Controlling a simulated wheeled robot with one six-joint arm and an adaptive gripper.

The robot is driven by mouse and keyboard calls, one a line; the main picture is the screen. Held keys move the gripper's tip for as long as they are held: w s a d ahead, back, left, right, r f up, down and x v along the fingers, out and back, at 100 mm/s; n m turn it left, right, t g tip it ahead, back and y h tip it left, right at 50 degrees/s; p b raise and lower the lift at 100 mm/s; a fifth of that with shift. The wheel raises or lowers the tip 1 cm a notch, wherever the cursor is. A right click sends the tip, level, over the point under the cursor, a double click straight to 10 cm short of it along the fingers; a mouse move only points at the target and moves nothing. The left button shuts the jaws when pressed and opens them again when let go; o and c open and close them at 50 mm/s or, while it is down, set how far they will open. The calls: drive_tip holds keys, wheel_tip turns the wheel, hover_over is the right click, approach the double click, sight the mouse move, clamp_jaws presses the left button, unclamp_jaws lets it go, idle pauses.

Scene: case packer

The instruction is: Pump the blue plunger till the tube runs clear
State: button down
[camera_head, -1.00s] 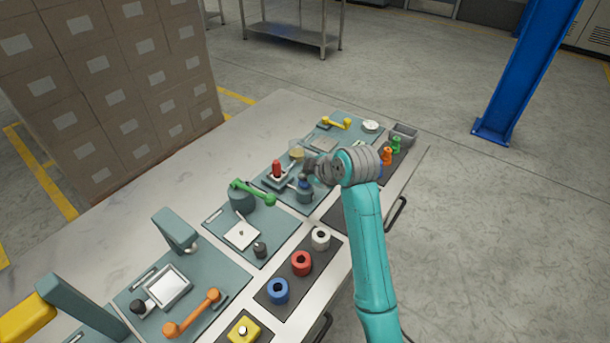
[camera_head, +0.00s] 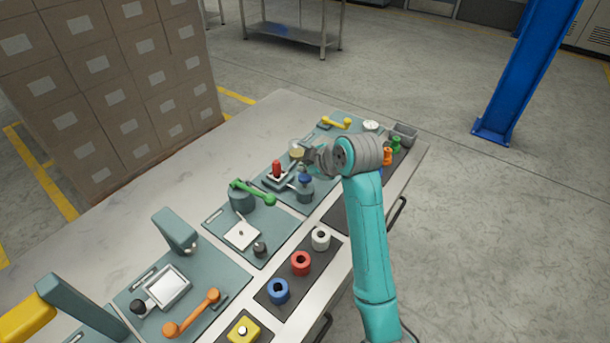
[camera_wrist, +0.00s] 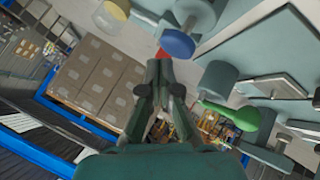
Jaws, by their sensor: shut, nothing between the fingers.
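The blue plunger (camera_head: 305,179) stands on a grey cylindrical body on a teal plate in the middle of the bench. In the wrist view its round blue knob (camera_wrist: 178,44) shows just beyond the fingertips. My gripper (camera_head: 308,155) is shut and empty, above and apart from the plunger. In the wrist view its closed fingers (camera_wrist: 159,68) point toward the red part and the knob. A clear cup with yellowish content (camera_head: 296,151) stands behind the plunger. I cannot make out the tube or whether it is clear.
A red-topped part (camera_head: 277,169) stands left of the plunger, with a green lever (camera_head: 252,192) nearer. Blue, red and white rings (camera_head: 301,263) lie at the front edge. A grey bin (camera_head: 403,133) is at the far right. Stacked boxes (camera_head: 110,80) stand behind the bench.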

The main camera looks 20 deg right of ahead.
sight(306, 177)
drive_tip(key=shift+r, duration=0.25)
drive_tip(key=shift+r, duration=2.45)
